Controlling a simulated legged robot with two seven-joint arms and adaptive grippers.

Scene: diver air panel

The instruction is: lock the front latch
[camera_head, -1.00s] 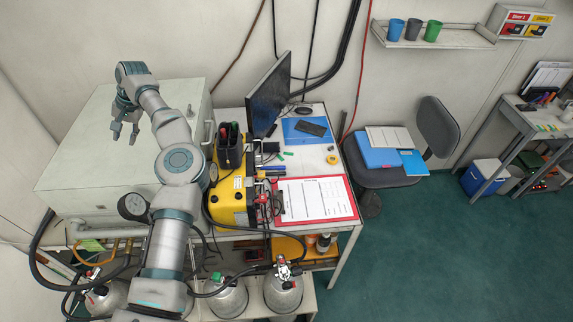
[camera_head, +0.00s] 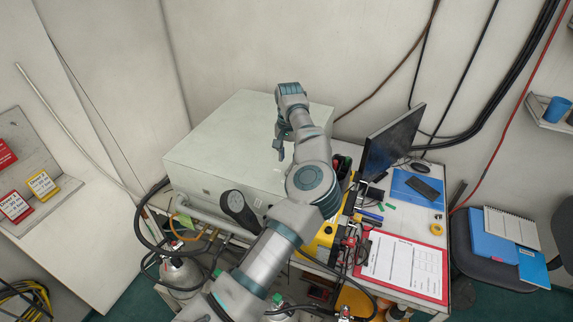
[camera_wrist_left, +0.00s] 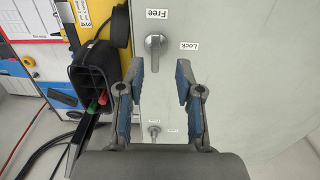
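The pale grey cabinet (camera_head: 215,150) stands at the back of the bench, and its surface fills much of the left wrist view (camera_wrist_left: 245,90). There, a silver latch (camera_wrist_left: 155,45) has a "Free" label above it and a "Lock" label to its right; its lever points down in the picture. A second, similar latch (camera_wrist_left: 154,130) shows lower, between my fingers, with small labels. I cannot tell which latch is the front one. My left gripper (camera_wrist_left: 160,70) is open and empty, its fingertips just below the first latch's knob. It also shows over the cabinet (camera_head: 281,150). My right gripper is out of view.
A monitor (camera_head: 390,140) and a red clipboard (camera_head: 405,265) are to the right. Hoses and cylinders (camera_head: 180,272) are below the front. A ledge with signs (camera_head: 45,190) is at left.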

